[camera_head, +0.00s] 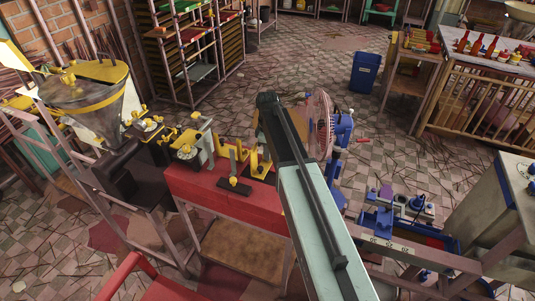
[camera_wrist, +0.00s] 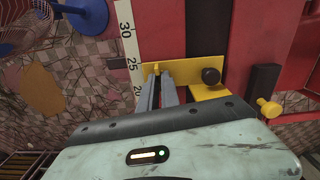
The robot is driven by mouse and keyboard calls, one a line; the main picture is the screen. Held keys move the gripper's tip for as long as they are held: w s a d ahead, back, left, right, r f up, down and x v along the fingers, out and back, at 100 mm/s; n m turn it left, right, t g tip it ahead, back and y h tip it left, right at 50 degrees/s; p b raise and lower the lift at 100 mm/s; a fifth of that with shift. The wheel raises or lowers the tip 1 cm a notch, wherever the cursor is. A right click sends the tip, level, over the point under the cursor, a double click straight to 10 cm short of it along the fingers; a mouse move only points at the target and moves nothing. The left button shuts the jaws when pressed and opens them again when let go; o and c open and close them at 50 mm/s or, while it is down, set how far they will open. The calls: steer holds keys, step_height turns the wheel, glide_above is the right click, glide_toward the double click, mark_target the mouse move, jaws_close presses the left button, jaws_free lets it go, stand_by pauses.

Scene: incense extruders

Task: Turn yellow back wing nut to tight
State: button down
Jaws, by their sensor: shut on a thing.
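In the wrist view my gripper (camera_wrist: 163,77) is shut, its two grey fingers close together on the yellow wing nut (camera_wrist: 157,67). Only a small tip of the nut shows beyond the fingertips; the rest is hidden between them. The nut is at the left part of a yellow bracket (camera_wrist: 190,74), which also carries a round black knob (camera_wrist: 211,76). I cannot tell from this how tight the nut is. In the head view yellow brackets (camera_head: 262,166) stand on the red bench (camera_head: 215,190), while my arm hides the gripper and nut.
A white ruler strip (camera_wrist: 128,45) runs beside the bracket. A yellow knob (camera_wrist: 268,107) sticks out at the right in the wrist view. A fan (camera_head: 320,125) stands behind my arm. A hopper machine (camera_head: 85,105) is left of the bench, and a blue machine (camera_head: 400,225) is to the right.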

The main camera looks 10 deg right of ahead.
steer(key=shift+w, duration=0.1)
stand_by(0.3)
steer(key=c, duration=1.6)
jaws_free()
step_height(320, 180, up, 8)
steer(key=p, duration=0.8)
steer(key=shift+f, duration=0.1)
